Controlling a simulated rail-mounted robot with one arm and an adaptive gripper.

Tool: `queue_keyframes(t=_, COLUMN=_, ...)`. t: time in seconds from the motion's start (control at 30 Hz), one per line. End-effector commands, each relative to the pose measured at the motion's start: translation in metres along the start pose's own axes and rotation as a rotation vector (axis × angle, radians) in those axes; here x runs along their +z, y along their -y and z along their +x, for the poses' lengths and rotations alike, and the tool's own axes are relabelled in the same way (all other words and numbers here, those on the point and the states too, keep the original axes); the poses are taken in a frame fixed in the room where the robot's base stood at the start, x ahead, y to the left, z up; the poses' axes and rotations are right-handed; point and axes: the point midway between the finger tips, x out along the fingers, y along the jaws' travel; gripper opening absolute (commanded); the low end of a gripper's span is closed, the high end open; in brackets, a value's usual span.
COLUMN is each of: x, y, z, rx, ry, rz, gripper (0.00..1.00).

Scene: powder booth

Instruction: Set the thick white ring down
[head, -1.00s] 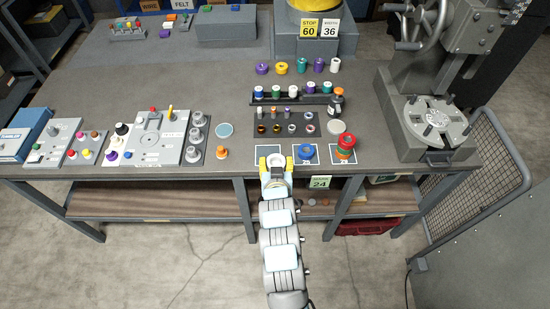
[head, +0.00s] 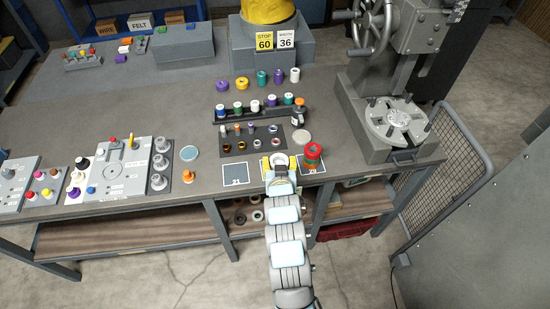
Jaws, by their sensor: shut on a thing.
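The thick white ring (head: 279,158) sits between the yellow-tipped fingers of my gripper (head: 279,162), at the bench's front edge. My gripper is shut on it. Below it is the place of the middle dark square pad, which my gripper and arm cover. The blue ring that lay there is hidden. I cannot tell whether the white ring touches anything beneath.
The left square pad (head: 235,174), marked 21, is bare. Behind are a dark tray (head: 236,148) of small rings, a dark bottle (head: 299,112) and a pale disc (head: 301,138). A press (head: 390,125) stands right.

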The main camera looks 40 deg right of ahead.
Motion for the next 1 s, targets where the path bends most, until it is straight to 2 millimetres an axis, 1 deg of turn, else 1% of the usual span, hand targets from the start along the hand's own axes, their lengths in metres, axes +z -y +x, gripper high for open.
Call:
queue_keyframes(t=0.1, x=-0.001, y=0.002, z=0.016, rx=0.000, ry=-0.001, rz=0.000, gripper=0.20)
queue_keyframes(t=0.37, x=-0.001, y=0.007, z=0.050, rx=0.000, ry=-0.003, rz=0.000, gripper=0.20)
queue_keyframes(t=0.5, x=0.010, y=0.008, z=0.065, rx=0.002, ry=0.003, rz=-0.001, gripper=0.20)
queue_keyframes(t=0.7, x=0.020, y=0.010, z=0.086, rx=0.002, ry=0.000, rz=-0.001, gripper=0.20)
queue_keyframes(t=0.9, x=0.031, y=0.012, z=0.103, rx=0.002, ry=0.002, rz=0.000, gripper=0.20)
queue_keyframes(t=1.0, x=0.032, y=0.013, z=0.107, rx=0.001, ry=-0.003, rz=0.001, gripper=0.20)
